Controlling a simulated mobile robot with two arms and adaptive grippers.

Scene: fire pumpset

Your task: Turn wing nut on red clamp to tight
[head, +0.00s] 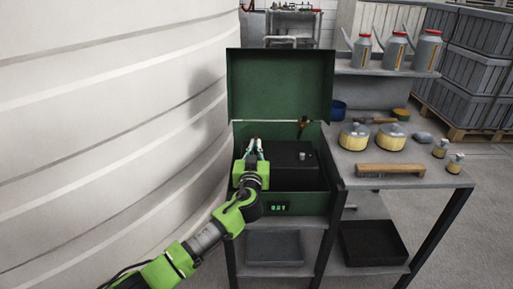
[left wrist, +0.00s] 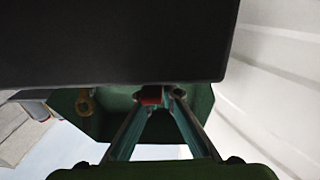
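A black battery (head: 292,160) sits inside the open green box (head: 281,202). My left gripper (head: 254,142) reaches in from the front left, over the left part of the battery. Its two fingers (left wrist: 163,96) stand a little apart in both views. A small red part, apparently the red clamp (left wrist: 151,95), shows between the fingertips in the left wrist view, under the battery's dark edge. The wing nut cannot be made out. Whether the fingertips press on anything is hidden. My right gripper is not in view.
The raised lid (head: 280,85) stands behind the battery. A brass-coloured piece (head: 303,122) is at the box's back wall. A bench on the right holds a brush (head: 390,170) and yellow tins (head: 391,138). A white curved wall (head: 110,110) is close on the left.

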